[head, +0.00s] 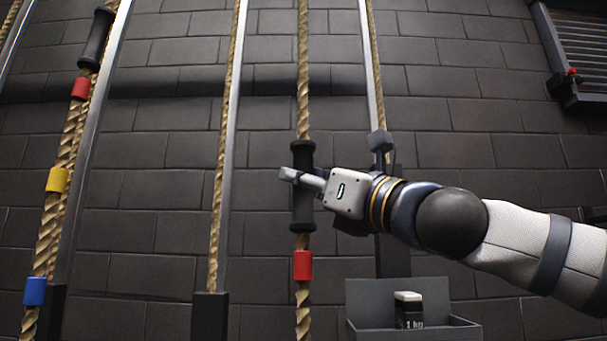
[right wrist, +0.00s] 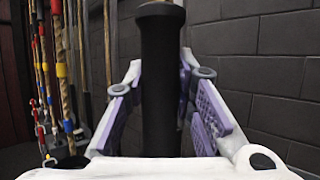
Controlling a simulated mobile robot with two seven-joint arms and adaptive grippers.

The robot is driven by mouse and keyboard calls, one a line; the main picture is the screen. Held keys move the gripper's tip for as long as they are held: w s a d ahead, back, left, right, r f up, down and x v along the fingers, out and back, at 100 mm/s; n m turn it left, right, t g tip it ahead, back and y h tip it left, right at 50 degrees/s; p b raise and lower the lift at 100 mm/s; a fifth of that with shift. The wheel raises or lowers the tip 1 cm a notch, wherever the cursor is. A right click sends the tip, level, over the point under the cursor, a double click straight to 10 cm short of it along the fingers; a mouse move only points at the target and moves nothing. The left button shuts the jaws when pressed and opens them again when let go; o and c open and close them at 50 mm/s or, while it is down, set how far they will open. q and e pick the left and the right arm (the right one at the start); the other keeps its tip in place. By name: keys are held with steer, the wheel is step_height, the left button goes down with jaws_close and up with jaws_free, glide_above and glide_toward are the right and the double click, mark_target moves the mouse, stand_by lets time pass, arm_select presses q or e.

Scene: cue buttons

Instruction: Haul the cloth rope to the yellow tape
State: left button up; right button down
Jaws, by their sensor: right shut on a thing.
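A twisted tan rope (head: 303,70) hangs at the middle of the head view with a black sleeve grip (head: 303,215) and a red tape band (head: 303,265) below it. My right gripper (head: 303,180) is shut around this black grip. In the right wrist view, the grip (right wrist: 160,80) stands upright between the fingers (right wrist: 165,110). Another tan rope (head: 47,235) at the left has a black grip (head: 96,38), red tape (head: 81,88), yellow tape (head: 57,180) and blue tape (head: 35,291). No yellow tape shows on the held rope. I cannot tell which rope is cloth. My left gripper is not in view.
Metal posts (head: 231,140) stand beside the ropes, with a dark block (head: 380,141) near the right one. A grey open box (head: 375,295) holding a 1 kg weight (head: 408,310) sits below my right arm. A slatted fixture (head: 585,50) is at upper right. Dark brick wall stands behind.

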mark_target(311, 215)
arm_select(q)
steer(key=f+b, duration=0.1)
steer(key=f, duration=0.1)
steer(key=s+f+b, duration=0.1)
steer(key=b, duration=0.1)
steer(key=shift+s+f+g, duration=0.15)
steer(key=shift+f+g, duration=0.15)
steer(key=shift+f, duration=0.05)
arm_select(e)
step_height(311, 215, down, 5)
steer(key=c, duration=1.3)
jaws_free()
steer(key=v, duration=1.2)
